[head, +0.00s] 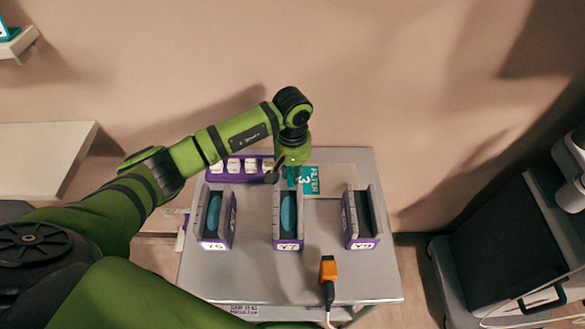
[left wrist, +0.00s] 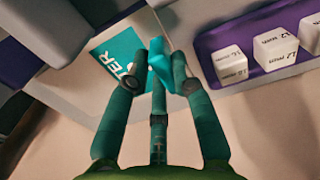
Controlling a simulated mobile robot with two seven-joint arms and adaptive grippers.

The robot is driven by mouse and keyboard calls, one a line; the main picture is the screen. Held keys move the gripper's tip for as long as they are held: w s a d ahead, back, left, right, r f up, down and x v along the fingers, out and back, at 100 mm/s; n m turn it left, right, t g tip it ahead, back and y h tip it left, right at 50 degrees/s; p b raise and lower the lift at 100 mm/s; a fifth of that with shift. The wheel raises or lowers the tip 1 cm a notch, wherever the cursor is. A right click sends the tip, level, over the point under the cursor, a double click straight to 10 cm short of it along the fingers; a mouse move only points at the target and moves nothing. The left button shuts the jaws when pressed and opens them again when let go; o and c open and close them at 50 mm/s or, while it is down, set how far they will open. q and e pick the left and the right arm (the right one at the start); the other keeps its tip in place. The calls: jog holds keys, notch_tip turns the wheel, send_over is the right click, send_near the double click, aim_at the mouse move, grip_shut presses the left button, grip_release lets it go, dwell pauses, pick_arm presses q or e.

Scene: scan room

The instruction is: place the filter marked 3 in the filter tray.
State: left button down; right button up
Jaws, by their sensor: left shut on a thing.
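The filter marked 3 (head: 311,180) is a flat teal plate with white lettering. It lies over the left part of a pale, shallow square tray (head: 342,185) at the back of the table. The plate also shows in the left wrist view (left wrist: 118,62), partly hidden by a finger. My left gripper (head: 289,173) is low at the plate's left edge. In the left wrist view its fingers (left wrist: 162,88) are shut on a teal tab (left wrist: 160,60) of the plate's colour. The tab appears to belong to the filter, but the join is hidden. My right gripper is out of view.
A purple rack (head: 214,177) with several white labelled cubes stands just left of the gripper. Three grey and purple holders (head: 231,222) (head: 289,243) (head: 361,243) stand in a row in front. An orange handheld device (head: 328,270) lies near the front edge. A wall is behind.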

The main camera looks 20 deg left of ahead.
pick_arm(q)
jog(key=shift+f, duration=0.15)
jog(key=c, duration=1.1)
grip_release()
jog(key=shift+o, duration=0.2)
